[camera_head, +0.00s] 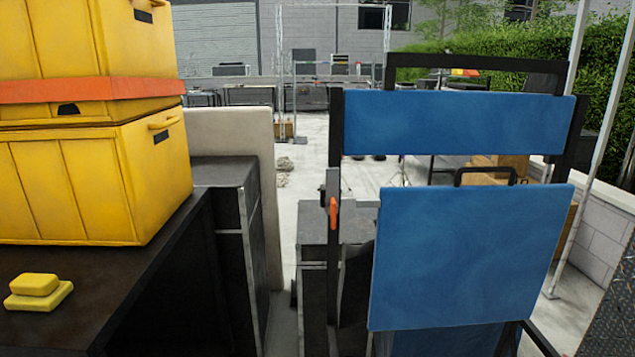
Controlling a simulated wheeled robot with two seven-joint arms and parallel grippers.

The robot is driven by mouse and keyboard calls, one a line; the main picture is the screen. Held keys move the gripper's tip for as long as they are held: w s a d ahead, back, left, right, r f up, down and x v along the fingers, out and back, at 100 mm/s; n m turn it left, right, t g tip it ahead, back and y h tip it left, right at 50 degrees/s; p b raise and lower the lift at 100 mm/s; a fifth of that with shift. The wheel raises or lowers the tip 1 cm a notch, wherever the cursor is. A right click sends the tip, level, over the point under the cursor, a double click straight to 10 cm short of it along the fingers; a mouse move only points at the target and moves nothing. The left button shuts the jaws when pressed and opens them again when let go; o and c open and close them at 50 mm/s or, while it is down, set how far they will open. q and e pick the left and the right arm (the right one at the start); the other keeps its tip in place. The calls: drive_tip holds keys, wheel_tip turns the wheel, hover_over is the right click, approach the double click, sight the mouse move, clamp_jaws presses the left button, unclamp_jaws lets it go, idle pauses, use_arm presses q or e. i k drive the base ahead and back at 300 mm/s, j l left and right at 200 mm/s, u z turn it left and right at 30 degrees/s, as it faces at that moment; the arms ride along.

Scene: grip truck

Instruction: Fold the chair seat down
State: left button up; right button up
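The folding chair stands close in front, right of centre, with a black frame (337,130). Its blue backrest (455,122) runs across the top. Its blue seat (465,255) stands almost upright below the backrest, with a gap between the two. A black loop (485,172) shows just above the seat's top edge. Another blue panel (440,341) shows partly below the seat. An orange piece (333,215) sits on the left side of the frame. Neither of my grippers is in view.
Yellow crates (75,185) with an orange lid (80,101) are stacked on a dark counter (135,275) at the left. A small yellow block (38,292) lies on that counter. Dark cabinets (325,225) stand behind the chair's left side. A low block wall (600,225) is at the right.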

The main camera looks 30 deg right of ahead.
sight(456, 255)
drive_tip(key=z, duration=1.8)
